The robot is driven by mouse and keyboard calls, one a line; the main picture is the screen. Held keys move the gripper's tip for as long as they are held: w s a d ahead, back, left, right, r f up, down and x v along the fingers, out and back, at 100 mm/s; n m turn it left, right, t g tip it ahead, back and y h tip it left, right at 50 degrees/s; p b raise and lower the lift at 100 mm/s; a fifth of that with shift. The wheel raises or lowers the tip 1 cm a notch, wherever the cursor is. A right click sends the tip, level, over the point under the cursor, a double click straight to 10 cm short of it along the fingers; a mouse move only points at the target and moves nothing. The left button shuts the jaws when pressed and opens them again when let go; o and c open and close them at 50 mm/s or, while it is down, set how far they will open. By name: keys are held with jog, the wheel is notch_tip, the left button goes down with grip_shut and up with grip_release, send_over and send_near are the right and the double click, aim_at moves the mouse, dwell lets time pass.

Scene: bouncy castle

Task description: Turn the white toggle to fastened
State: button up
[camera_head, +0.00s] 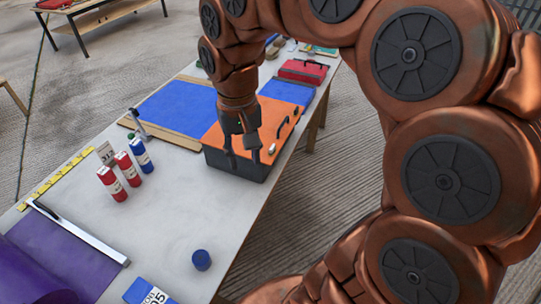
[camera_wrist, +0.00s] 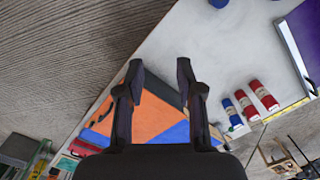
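A small white piece (camera_head: 271,149), which looks like the white toggle, sits near the right front edge of an orange-topped dark box (camera_head: 212,133). It is too small to tell its turn position. My gripper (camera_head: 243,162) hangs fingers-down in front of the orange top, just left of the white piece, and appears apart from it. In the wrist view my gripper (camera_wrist: 160,70) is open with nothing between the fingers. The orange top (camera_wrist: 150,118) shows behind the fingers there; I cannot make out the toggle in that view.
A dark handle (camera_head: 283,127) lies on the orange top. A blue cap (camera_head: 201,260) sits nearer. A red case (camera_head: 303,71) is behind. The table between bottles and box is clear.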

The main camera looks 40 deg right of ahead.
jog(key=w+d+f+m+b, duration=0.4)
jog(key=w+d+f+b, duration=0.15)
jog(key=w, duration=0.35)
jog(key=m+b, duration=0.4)
send_over(272, 147)
jog(key=shift+t, duration=0.3)
jog(key=f, duration=0.4)
jog(key=shift+a+f, duration=0.3)
jog(key=shift+a, duration=0.05)
jog(key=shift+d+f+m, duration=0.2)
jog(key=shift+d+m, duration=0.1)
jog(key=shift+d, duration=0.05)
jog(key=shift+d+f, duration=0.1)
jog(key=shift+f, duration=0.25)
jog(key=shift+f+p, duration=0.35)
jog(key=shift+f, duration=3.1)
jog(key=shift+c, duration=0.4)
grip_shut()
